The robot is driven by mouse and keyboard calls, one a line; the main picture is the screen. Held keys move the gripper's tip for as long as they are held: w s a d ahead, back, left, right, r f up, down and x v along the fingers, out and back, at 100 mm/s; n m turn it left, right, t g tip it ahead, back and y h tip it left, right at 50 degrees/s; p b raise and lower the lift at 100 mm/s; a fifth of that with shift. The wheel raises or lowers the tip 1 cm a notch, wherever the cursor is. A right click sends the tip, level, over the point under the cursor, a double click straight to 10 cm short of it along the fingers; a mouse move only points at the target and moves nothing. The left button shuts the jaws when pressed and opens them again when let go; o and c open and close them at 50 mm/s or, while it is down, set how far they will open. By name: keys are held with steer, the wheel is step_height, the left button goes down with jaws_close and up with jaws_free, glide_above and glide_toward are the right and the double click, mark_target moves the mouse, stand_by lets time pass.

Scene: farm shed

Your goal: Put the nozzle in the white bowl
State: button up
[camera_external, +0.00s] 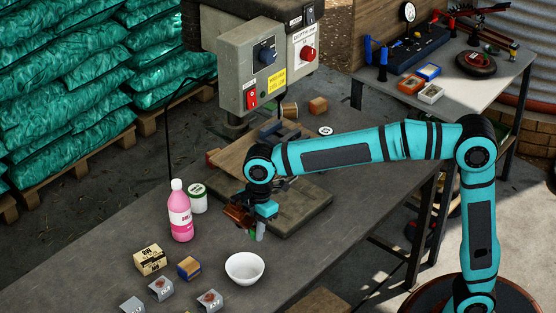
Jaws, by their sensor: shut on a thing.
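The white bowl (245,268) stands upright on the grey workbench, and no object shows inside it. My gripper (256,234) points down over the bench, a little above and behind the bowl in the picture. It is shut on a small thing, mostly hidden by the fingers. A bit of green (252,233) shows at the fingertips and seems to be the nozzle, but its shape is not clear. The gripper and its load are apart from the bowl.
A pink bottle (180,212) and a white tub with a green lid (197,198) stand left of my gripper.

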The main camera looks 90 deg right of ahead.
steer(key=w+a+f, duration=0.1)
steer(key=w, duration=0.2)
glide_above(245, 277)
steer(key=shift+f, duration=5.55)
steer(key=o, duration=1)
steer(key=shift+o, duration=0.2)
step_height(245, 277, up, 7)
steer(key=shift+r, duration=0.1)
